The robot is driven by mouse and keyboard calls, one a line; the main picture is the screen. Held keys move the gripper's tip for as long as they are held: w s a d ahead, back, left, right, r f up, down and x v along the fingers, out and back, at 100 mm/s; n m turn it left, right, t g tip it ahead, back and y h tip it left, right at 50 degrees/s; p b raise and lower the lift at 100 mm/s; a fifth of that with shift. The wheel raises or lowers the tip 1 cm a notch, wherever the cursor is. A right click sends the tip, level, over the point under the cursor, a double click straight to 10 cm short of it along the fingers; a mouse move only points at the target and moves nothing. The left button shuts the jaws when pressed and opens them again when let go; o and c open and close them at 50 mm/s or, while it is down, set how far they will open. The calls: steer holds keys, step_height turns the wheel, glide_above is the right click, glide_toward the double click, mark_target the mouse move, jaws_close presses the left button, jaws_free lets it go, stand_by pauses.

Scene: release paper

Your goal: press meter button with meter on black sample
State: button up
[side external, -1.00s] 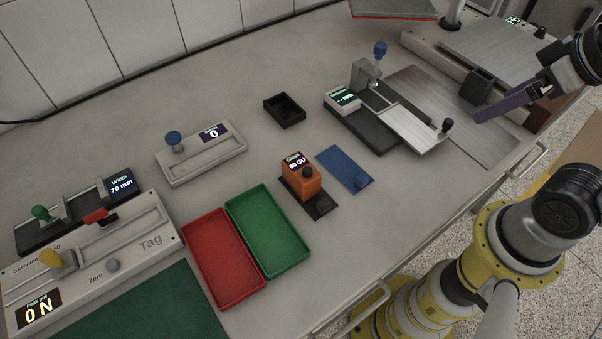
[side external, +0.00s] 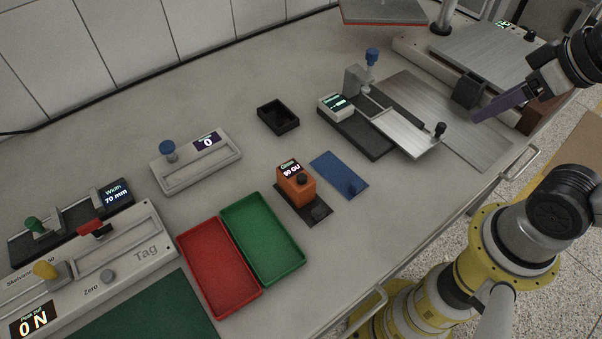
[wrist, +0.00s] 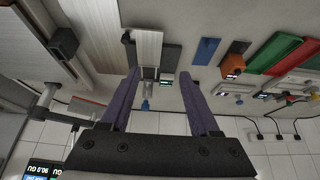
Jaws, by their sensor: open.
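The orange meter (side external: 293,188) stands upright on the black sample (side external: 319,212) on the bench. Its lit display appears to read 90 GU. A dark round button (side external: 301,180) shows on the meter's side. The meter also shows in the wrist view (wrist: 234,64), small and to the right. My gripper (wrist: 159,72), with two purple fingers, is open and empty. In the side view my gripper (side external: 490,106) is held high at the right, well away from the meter, over the right part of the bench.
A blue sample (side external: 335,172) with a small tab lies right of the meter. Green (side external: 262,240) and red (side external: 215,270) trays lie to its left. A black box (side external: 278,117) sits behind. A metal slide tester (side external: 405,130) stands at the right, with other instruments at the left.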

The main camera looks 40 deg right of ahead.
jaws_close()
stand_by(1.4)
